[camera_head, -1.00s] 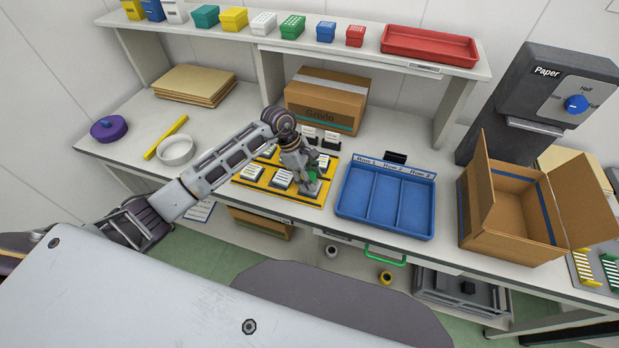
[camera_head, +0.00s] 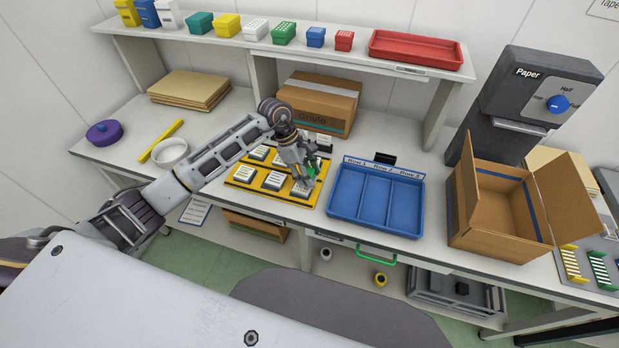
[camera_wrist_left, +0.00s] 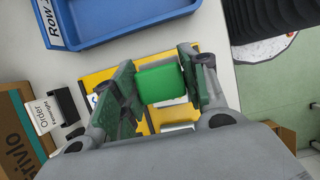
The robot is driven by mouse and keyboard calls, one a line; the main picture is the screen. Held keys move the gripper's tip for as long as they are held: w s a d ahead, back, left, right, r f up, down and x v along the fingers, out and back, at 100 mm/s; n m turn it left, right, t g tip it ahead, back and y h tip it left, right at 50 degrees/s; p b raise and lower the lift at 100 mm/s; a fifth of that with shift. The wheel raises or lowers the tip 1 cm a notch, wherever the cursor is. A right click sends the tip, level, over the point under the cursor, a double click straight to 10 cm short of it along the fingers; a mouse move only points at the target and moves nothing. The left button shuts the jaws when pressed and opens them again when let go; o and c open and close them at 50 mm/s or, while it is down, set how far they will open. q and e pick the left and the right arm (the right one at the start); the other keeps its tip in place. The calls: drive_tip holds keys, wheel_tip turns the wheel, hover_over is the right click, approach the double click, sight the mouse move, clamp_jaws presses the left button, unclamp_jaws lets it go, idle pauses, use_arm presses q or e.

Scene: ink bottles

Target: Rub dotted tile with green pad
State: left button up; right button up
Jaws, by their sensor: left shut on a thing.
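My left gripper (camera_head: 308,174) is over the front right part of a yellow board (camera_head: 246,184) that carries several pale tiles. In the left wrist view the gripper (camera_wrist_left: 163,86) is shut on a green pad (camera_wrist_left: 162,84), held between its two fingers. A small bit of green also shows at the fingertips in the head view. A tile (camera_head: 301,190) lies just below the gripper, partly hidden by it. I cannot tell whether the pad touches it. The tile markings are too small to tell which one is dotted. My right gripper is not in view.
A blue three-row tray (camera_head: 343,216) stands right of the board, close to the gripper. A cardboard box (camera_head: 319,104) stands behind, and an open carton (camera_head: 485,230) is at the right. A white ring-shaped dish (camera_head: 170,163) and yellow bar (camera_head: 161,141) lie at the left.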

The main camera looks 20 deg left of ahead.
use_arm(q)
drive_tip(key=shift+r+p, duration=0.65)
drive_tip(key=shift+r, duration=1.55)
